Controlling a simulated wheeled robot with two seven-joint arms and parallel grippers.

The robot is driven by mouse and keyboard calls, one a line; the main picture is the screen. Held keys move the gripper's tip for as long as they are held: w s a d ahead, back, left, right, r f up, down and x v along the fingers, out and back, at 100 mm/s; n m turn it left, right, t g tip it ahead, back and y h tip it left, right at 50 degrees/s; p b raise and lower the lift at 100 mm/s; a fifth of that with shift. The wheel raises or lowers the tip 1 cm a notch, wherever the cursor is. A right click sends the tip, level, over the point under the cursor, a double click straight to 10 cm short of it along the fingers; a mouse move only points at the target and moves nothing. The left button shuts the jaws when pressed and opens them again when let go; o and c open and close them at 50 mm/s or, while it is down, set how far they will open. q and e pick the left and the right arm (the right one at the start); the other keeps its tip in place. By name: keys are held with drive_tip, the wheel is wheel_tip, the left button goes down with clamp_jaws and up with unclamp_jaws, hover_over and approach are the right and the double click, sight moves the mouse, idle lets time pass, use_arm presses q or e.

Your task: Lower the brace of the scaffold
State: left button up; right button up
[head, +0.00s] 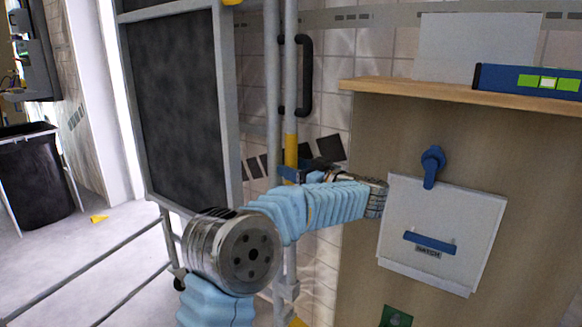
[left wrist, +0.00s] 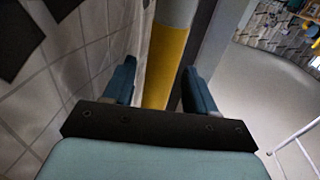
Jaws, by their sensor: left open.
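The scaffold is a grey frame (head: 226,95) holding a dark panel (head: 178,100), with grey upright poles beside it at centre-left in the head view. One upright pole has a yellow section (head: 291,148), which also shows in the left wrist view (left wrist: 164,65). Which part is the brace is not clear from the pictures. My left gripper (head: 291,173) is at the lower end of that yellow section. Its two blue fingers (left wrist: 160,88) are open, with the yellow section seen between them and a gap on each side. Contact is not visible. My right gripper is not in view.
A wooden cabinet stands at right with a white hatch (head: 440,225), a blue knob (head: 432,165) and a shelf (head: 440,93) carrying a blue box (head: 525,82). A black handle (head: 305,75) is behind the poles. A black bin (head: 38,180) stands far left; floor there is mostly clear.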

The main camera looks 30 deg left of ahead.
use_arm(q)
drive_tip(key=shift+x, duration=1.05)
drive_tip(key=shift+c, duration=0.3)
clamp_jaws()
